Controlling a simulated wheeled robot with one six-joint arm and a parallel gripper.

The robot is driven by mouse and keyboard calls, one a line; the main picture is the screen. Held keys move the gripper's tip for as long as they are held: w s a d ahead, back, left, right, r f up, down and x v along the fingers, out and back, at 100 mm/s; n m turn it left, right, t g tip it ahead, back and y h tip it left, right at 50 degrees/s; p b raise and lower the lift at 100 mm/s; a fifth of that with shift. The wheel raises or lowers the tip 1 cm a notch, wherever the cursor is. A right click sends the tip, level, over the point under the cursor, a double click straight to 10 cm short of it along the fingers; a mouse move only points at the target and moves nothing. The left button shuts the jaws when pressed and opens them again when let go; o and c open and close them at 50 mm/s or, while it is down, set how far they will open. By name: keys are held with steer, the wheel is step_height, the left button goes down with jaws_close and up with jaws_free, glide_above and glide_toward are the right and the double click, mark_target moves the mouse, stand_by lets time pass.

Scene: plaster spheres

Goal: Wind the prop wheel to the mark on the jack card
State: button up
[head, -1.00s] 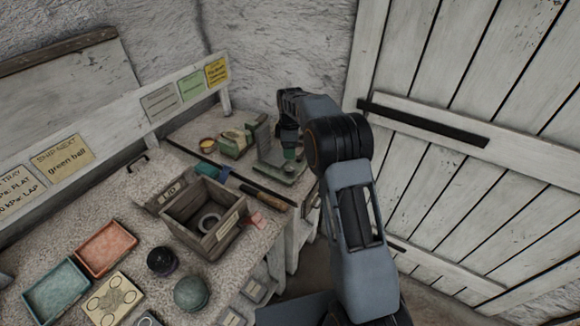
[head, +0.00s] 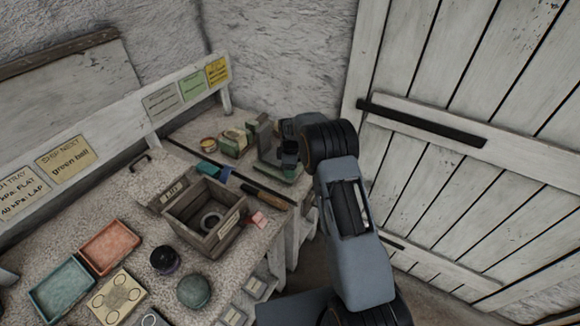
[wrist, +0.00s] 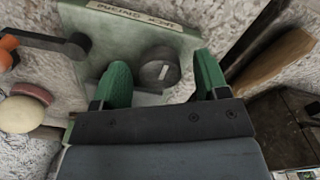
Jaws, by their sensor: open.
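My gripper (wrist: 163,78) is open, its two green fingertips on either side of a dark grey round wheel (wrist: 158,72) with a short white mark on its face. I cannot tell whether either finger touches it.
A dark crank arm with an orange knob (wrist: 7,52) lies left of the wheel. A wooden handle (wrist: 274,62) lies to the right. A wooden box (head: 190,228), red tray (head: 110,247), teal tray (head: 62,290) and green ball (head: 194,291) occupy the nearer bench.

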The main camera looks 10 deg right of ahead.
steer(key=shift+c, duration=0.4)
steer(key=c, duration=0.9)
steer(key=shift+o, duration=0.2)
